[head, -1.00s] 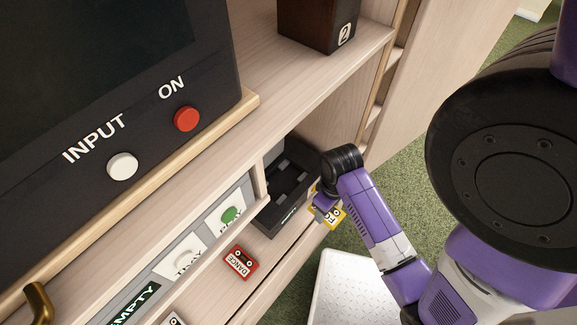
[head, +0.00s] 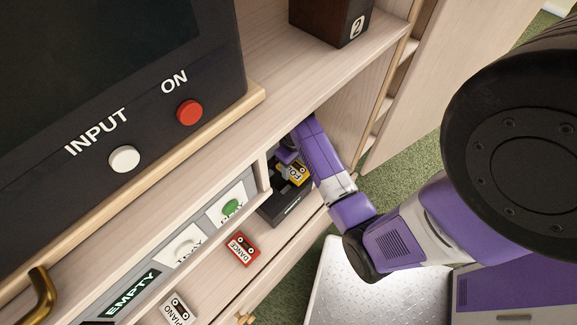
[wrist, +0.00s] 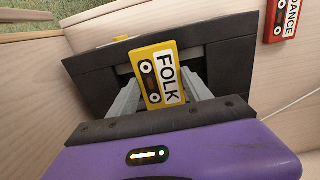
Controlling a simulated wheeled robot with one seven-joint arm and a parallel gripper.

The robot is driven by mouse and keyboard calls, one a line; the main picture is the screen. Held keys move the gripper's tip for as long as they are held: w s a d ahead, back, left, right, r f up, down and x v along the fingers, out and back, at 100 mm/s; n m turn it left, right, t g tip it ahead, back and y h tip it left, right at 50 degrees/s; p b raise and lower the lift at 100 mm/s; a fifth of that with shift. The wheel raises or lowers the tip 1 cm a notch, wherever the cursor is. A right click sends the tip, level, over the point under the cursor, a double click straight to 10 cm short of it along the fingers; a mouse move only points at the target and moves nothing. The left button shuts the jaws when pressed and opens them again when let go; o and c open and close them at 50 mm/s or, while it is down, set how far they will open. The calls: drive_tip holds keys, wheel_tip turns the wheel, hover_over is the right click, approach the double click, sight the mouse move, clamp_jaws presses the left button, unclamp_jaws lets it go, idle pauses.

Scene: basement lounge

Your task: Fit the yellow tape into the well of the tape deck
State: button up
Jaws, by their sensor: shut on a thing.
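The yellow tape (head: 292,171), labelled FOLK, is held by my gripper (head: 288,160) inside the shelf opening. In the wrist view the tape (wrist: 158,75) sits between the grey fingers of my gripper (wrist: 157,95), which are shut on it. The black tape deck (head: 288,207) stands in the same shelf bay, below and around the tape in the picture. In the wrist view the deck's dark frame (wrist: 228,65) spreads behind the tape. The tape and gripper hide most of the well. I cannot tell whether the tape touches the deck.
A red DANCE tape (head: 243,249) and a PIANO tape (head: 177,309) lie on the shelf to the left. The green button (head: 231,207) and white tray button (head: 186,247) are left of the bay. The shelf board above (head: 300,90) overhangs my arm.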

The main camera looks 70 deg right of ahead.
drive_tip(key=shift+w+d, duration=0.3)
drive_tip(key=shift+w, duration=0.35)
drive_tip(key=shift+w+d+f, duration=0.1)
drive_tip(key=shift+w+f, duration=0.1)
drive_tip(key=shift+f, duration=0.7)
drive_tip(key=shift+w+d+f, duration=0.1)
drive_tip(key=shift+w+f, duration=0.05)
drive_tip(key=shift+f, duration=0.75)
drive_tip(key=shift+f, duration=0.15)
drive_tip(key=o, duration=1.5)
